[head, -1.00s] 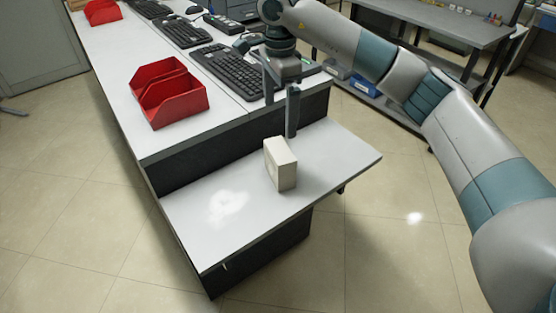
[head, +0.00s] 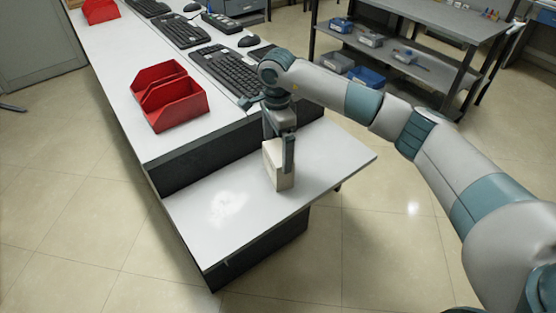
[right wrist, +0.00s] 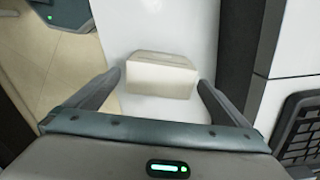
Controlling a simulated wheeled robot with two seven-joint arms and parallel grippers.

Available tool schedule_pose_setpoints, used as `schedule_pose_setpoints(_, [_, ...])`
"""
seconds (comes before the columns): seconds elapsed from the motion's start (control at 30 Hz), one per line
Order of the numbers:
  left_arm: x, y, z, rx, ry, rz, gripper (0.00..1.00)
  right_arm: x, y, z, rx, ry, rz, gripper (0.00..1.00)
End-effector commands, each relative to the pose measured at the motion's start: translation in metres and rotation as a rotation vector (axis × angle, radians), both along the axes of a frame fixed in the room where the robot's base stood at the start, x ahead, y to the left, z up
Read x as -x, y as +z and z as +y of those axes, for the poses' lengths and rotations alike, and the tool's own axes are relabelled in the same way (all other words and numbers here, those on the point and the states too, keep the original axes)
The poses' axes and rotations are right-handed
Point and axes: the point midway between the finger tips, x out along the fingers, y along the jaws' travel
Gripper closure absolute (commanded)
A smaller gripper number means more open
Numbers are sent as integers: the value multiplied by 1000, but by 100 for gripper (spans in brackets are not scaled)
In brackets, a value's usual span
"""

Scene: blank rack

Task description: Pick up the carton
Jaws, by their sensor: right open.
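The carton (head: 275,167) is a small cream box standing upright on the low white shelf (head: 222,212) at the end of the counter. My right gripper (head: 279,155) is lowered over it, with one finger in front of the carton in the head view. In the right wrist view the carton (right wrist: 161,76) lies between and a little beyond the two open fingers of the right gripper (right wrist: 160,88), with a gap on each side. I cannot tell how deep the fingers reach. My left gripper is not in view.
The raised counter (head: 138,118) behind the shelf has a vertical dark side close to the gripper. Red bins (head: 170,98) and keyboards (head: 225,70) stand on it. A grey rack (head: 420,62) with small boxes stands at the back right. The left part of the shelf is clear.

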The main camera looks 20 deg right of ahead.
Motion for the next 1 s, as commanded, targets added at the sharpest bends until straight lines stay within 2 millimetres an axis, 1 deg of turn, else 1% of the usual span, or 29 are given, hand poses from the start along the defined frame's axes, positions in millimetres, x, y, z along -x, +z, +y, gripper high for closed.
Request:
schedule_pose_setpoints(0.03, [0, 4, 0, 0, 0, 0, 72, 1, -4, 0, 0, 0, 3, 0])
schedule_pose_setpoints(0.2, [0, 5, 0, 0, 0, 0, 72, 0, -12, 0, 0, 1, 0, 0])
schedule_pose_setpoints(0.5, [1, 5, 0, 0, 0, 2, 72, 0, -12, 0, 0, 1, 0, 0])
schedule_pose_setpoints(0.67, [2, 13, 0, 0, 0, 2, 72, 0, -17, 0, -1, 0, 2, 0])
schedule_pose_setpoints(0.87, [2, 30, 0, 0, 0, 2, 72, 0, -35, -2, -1, 0, 4, 0])
schedule_pose_setpoints(1.0, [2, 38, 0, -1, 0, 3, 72, 0, -52, -2, -1, 0, 4, 0])
